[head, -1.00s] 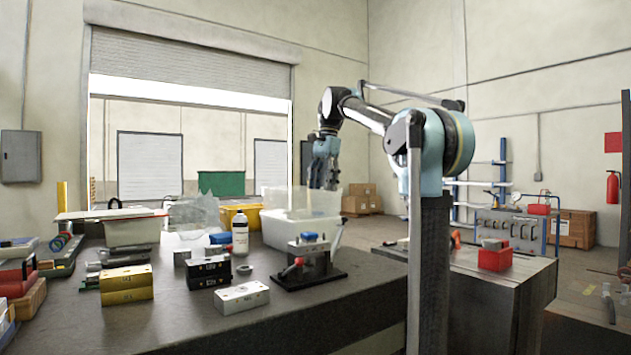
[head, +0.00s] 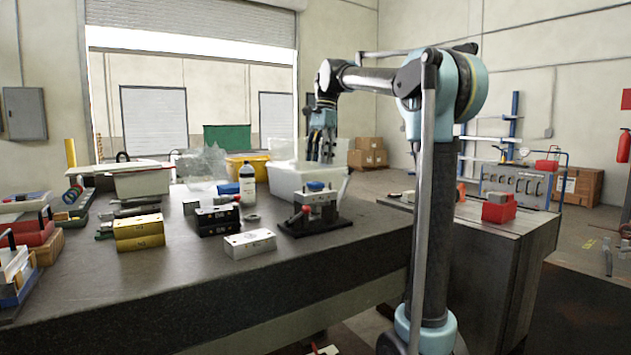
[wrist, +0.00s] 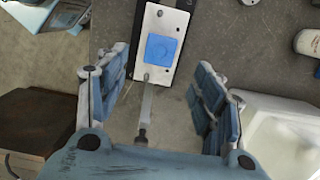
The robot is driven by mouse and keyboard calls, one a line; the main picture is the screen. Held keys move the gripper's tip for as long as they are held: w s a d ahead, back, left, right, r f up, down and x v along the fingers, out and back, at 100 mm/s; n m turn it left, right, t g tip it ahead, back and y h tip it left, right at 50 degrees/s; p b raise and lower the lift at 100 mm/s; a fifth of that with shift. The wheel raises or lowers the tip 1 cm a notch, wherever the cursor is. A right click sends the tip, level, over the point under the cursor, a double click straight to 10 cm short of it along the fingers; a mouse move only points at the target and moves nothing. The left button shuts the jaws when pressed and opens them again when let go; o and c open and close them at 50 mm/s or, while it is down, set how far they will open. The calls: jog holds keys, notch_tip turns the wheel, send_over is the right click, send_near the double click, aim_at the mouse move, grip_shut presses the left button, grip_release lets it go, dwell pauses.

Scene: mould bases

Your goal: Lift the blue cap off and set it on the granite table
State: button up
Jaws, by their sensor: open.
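The blue cap (head: 315,186) sits on the light metal top plate of a small dark-based fixture (head: 318,222) near the right edge of the granite table (head: 90,290). In the wrist view the blue cap (wrist: 162,50) is a square block on the plate, with a bolt head at either end of it. My gripper (head: 322,155) hangs above and behind the fixture in the head view, fingers down. In the wrist view my gripper (wrist: 160,85) has its two blue fingers wide apart, with nothing between them; the cap is ahead of them, towards the picture's top.
A white bin (head: 290,180) stands behind the fixture and a white bottle (head: 247,186) to its left. A silver block (head: 250,243), a black block (head: 218,219) and a brass block (head: 138,232) lie to the left. The table's front is clear.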

aim_at(316, 182)
jog(key=f, duration=0.5)
jog(key=a+f, duration=0.1)
jog(key=f, duration=0.1)
jog(key=shift+s+f, duration=0.3)
jog(key=shift+s, duration=0.05)
jog(key=c, duration=1.1)
jog(key=shift+r, duration=0.25)
jog(key=shift+w+r, duration=0.1)
jog(key=shift+r, duration=0.6)
